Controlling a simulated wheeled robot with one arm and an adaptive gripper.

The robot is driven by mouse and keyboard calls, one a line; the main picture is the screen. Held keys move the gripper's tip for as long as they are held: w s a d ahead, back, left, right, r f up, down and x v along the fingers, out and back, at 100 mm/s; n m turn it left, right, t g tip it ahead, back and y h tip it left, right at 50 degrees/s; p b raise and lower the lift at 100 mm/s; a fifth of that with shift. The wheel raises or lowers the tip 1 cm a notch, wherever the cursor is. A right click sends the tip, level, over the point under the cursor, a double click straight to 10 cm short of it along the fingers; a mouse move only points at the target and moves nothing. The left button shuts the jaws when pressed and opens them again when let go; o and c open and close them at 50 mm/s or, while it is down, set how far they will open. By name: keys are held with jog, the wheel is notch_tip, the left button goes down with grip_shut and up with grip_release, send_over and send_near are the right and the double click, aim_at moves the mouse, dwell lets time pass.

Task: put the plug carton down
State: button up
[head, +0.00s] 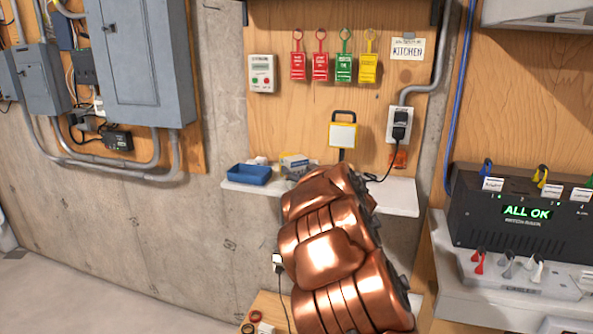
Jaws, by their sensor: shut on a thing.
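A small carton-like box (293,162), pale with blue and yellow parts, shows at the back of the white wall shelf (398,203), just past the upper left of my copper arm. It may be the plug carton; its print is too small to read.
A blue tray (249,175) stands on the shelf's left end. A lamp-like yellow-framed panel (343,136) rises behind my arm. An outlet (399,124) with a plugged cord is on the right. The shelf's right end looks bare. A black "ALL OK" unit (525,213) stands right.

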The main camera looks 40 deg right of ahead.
jog(key=shift+f, duration=0.15)
jog(key=o, duration=1.2)
jog(key=shift+s, duration=0.15)
jog(key=s, duration=0.4)
jog(key=s+a+b, duration=0.1)
jog(key=s, duration=0.2)
jog(key=s+a, duration=0.1)
jog(key=s, duration=0.3)
jog(key=shift+s, duration=0.35)
jog(key=shift+w+r, duration=0.1)
jog(key=shift+r, duration=0.1)
